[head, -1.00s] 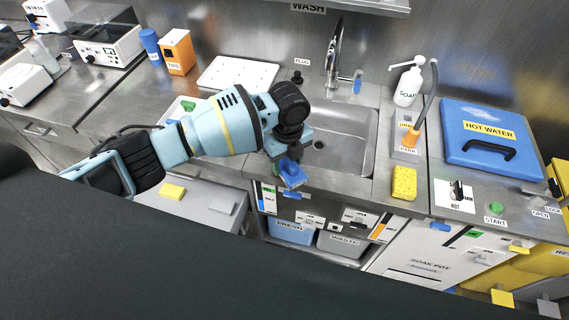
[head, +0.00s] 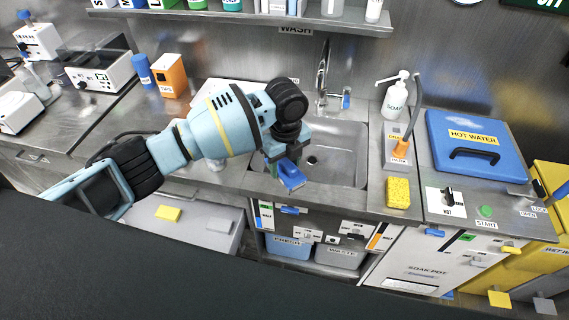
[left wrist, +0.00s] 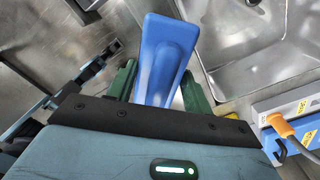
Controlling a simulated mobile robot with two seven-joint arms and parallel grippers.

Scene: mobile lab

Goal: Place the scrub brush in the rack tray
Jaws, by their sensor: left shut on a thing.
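My left gripper (head: 283,160) is shut on the blue scrub brush (head: 290,175) in the head view, above the counter's front edge by the sink. In the left wrist view the blue handle (left wrist: 165,55) stands out between the green fingers (left wrist: 155,88). Its bristles cannot be made out. I cannot identify the rack tray with certainty. A flat white board (head: 207,93) lies behind my left arm, mostly hidden, and the counter left of the sink is largely covered by the arm. My right gripper is not in view.
The sink (head: 340,150) and tap (head: 323,75) are just beyond the gripper. Open bins (head: 288,248) sit below the counter.

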